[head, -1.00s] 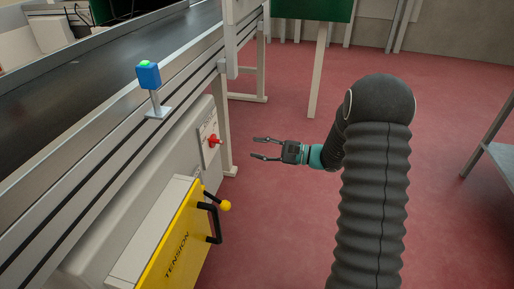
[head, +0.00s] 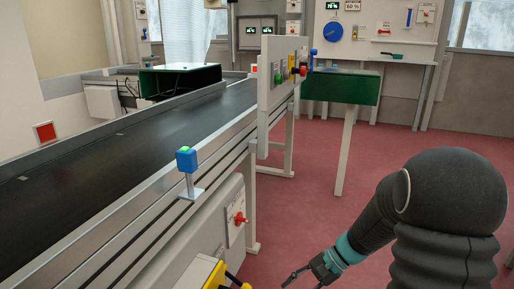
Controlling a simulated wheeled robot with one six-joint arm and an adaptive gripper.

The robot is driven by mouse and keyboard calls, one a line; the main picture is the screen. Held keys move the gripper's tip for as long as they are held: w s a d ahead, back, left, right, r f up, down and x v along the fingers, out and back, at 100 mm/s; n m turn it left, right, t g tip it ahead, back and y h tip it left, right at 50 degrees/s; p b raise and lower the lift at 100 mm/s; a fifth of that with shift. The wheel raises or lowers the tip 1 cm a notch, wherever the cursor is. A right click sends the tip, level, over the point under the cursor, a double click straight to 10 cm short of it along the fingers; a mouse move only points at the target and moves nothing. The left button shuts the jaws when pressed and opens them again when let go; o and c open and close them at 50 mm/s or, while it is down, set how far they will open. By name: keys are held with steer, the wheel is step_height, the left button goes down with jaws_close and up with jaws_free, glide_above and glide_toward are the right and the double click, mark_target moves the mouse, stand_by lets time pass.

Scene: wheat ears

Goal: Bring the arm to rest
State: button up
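My arm, in a dark ribbed sleeve, stands at the lower right of the head view. My gripper (head: 300,279) is at the bottom edge, beyond a teal band, and points to the lower left. Its fingers are small and partly cut off by the frame's edge. Whether they are spread cannot be made out now. I see nothing held in the part that shows. The gripper is over the red floor, to the right of the conveyor's side and apart from it.
A conveyor (head: 128,150) runs along the left. On its side are a blue post with a green top (head: 187,160), a red knob (head: 240,218) and a yellow box (head: 216,277). A control panel (head: 285,72) and green table (head: 345,88) stand behind. Red floor lies open between.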

steer(key=s+d+r+n+t+h+p, duration=0.2)
steer(key=s+r, duration=0.3)
steer(key=r, duration=0.4)
steer(key=s+d+r+n+t+h+p, duration=0.1)
steer(key=s+r+n+t+h+p, duration=0.1)
steer(key=s+r, duration=0.4)
steer(key=s+d+r+n+t+h+p, duration=0.2)
steer(key=s+r+n+t+h+p, duration=0.1)
steer(key=r, duration=0.9)
steer(key=s+n+h+p, duration=0.1)
steer(key=s+h, duration=0.1)
steer(key=shift+s+d+p, duration=0.3)
steer(key=shift+s+p, duration=0.05)
steer(key=shift+p, duration=0.05)
